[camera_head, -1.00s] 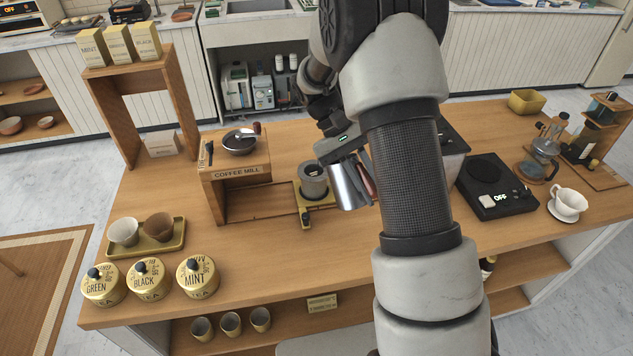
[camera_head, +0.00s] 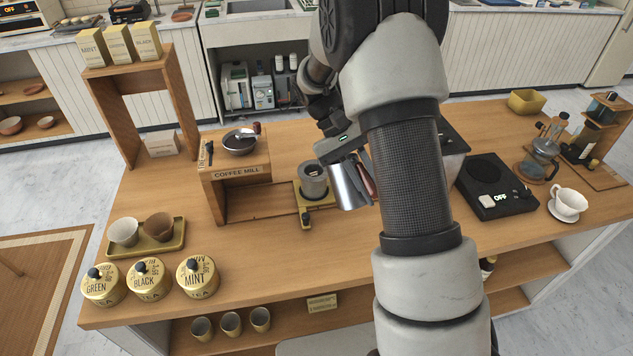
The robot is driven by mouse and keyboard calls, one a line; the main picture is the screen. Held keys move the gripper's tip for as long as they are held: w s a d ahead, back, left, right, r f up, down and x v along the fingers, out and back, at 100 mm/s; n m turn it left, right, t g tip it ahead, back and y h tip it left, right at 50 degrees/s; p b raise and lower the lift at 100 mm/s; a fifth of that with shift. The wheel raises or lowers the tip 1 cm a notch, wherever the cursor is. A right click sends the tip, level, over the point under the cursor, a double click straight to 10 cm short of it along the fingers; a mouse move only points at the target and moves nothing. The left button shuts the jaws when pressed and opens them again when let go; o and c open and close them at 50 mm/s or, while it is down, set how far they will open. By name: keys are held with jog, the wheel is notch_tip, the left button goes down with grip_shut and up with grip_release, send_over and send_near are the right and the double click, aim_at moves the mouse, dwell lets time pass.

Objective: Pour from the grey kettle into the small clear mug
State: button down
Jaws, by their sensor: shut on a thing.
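The grey kettle (camera_head: 347,188) is a shiny metal vessel with a dark red handle, partly hidden behind my arm. My gripper (camera_head: 357,160) is shut on it, near the handle side, over the middle of the counter. The kettle is beside a grey round cup-like vessel (camera_head: 313,183) on a small brass stand, just to its right. The kettle looks slightly leaned; I cannot tell whether its bottom touches the counter. No liquid stream shows. I cannot make out a small clear mug; my arm hides part of the counter.
A wooden coffee mill stand (camera_head: 235,175) is left of the brass stand. A black scale (camera_head: 495,187), a glass press (camera_head: 540,160) and a white cup (camera_head: 568,203) are at right. Tea tins (camera_head: 148,278) and a tray with two cups (camera_head: 165,247) are front left. The front middle counter is clear.

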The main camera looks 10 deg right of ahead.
dwell(0.4)
jog(key=shift+s+d+f+t+y+b, duration=0.15)
jog(key=shift+f+t+y+b, duration=0.25)
jog(key=shift+f+b, duration=0.75)
jog(key=shift+r, duration=0.1)
jog(key=shift+r, duration=0.2)
jog(key=shift+r+h+p, duration=0.25)
jog(key=shift+h+p, duration=0.05)
jog(key=shift+p, duration=0.4)
jog(key=shift+r, duration=0.15)
jog(key=shift+r+g+p, duration=0.3)
jog(key=shift+g+p, duration=0.1)
jog(key=shift+p, duration=0.25)
jog(key=shift+r, duration=0.15)
jog(key=shift+w+a+r+g+p, duration=0.25)
jog(key=shift+r+p, duration=0.3)
jog(key=shift+p, duration=0.35)
